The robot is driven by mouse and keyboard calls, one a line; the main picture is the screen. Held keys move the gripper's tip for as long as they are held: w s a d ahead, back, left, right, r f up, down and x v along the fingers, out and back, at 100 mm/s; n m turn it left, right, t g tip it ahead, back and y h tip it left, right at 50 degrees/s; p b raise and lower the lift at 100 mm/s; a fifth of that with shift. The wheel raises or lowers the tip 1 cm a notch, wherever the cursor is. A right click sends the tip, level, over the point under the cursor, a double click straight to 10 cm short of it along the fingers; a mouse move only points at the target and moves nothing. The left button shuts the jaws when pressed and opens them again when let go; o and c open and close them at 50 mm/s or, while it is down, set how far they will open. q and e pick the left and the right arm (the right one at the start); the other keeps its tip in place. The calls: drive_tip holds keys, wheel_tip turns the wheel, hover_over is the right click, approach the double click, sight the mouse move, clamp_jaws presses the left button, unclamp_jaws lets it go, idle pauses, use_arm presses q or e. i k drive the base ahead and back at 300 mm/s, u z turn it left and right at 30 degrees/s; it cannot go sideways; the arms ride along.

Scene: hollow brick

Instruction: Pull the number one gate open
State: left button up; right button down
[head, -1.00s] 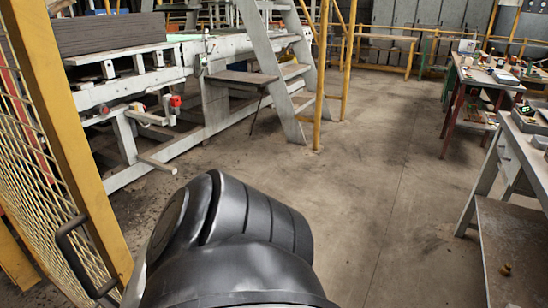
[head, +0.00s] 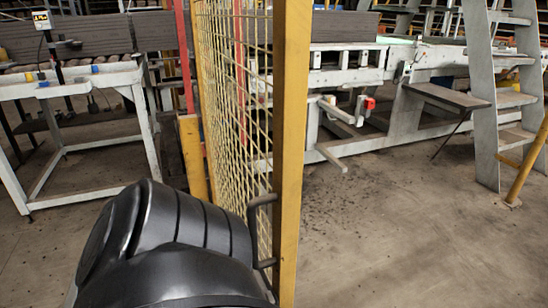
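The gate is a yellow-framed wire mesh panel (head: 230,100) standing upright in the middle of the head view, seen at a steep angle. Its thick yellow edge post (head: 291,150) faces me. A dark bar handle (head: 262,201) sticks out from the gate's near side, low by the post. My black arm link (head: 165,245) fills the lower left and overlaps the picture near the handle's lower end. I cannot tell if it touches the handle. Neither gripper shows. No number is readable on the gate.
A white metal table (head: 75,82) stands left of the gate. A short yellow post (head: 193,158) stands by the mesh. Behind the gate is a long pale machine frame (head: 385,140), with a grey step ladder (head: 485,100) at the right. The concrete floor (head: 420,240) at lower right is clear.

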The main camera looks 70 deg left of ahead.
sight(292, 19)
drive_tip(key=i, duration=1.25)
drive_tip(key=u, duration=4.15)
